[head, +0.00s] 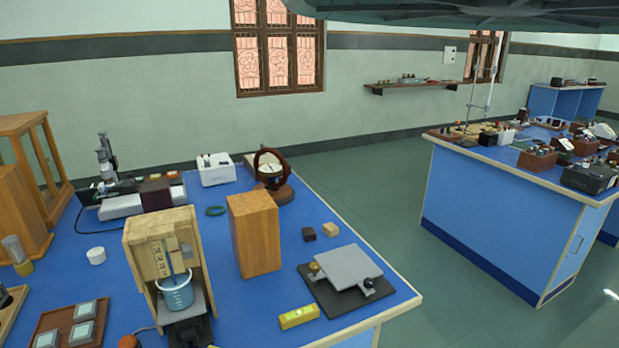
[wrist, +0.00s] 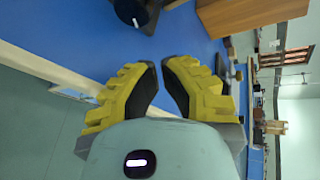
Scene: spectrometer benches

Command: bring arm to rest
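My gripper (wrist: 160,68) shows in the wrist view with two yellow fingers with dark inner pads. The fingertips are apart and nothing is between them. The blue bench top (wrist: 186,38) lies beyond the fingers, and the bench's pale edge (wrist: 50,68) runs along the left. The view is turned on its side. My arm and gripper do not show in the head view.
In the head view the near blue bench (head: 110,262) holds a wooden block (head: 254,236), a wooden stand with a blue beaker (head: 175,293), a grey plate on a dark base (head: 347,266) and a yellow level (head: 299,317). Green floor (head: 385,180) separates it from another bench (head: 490,220).

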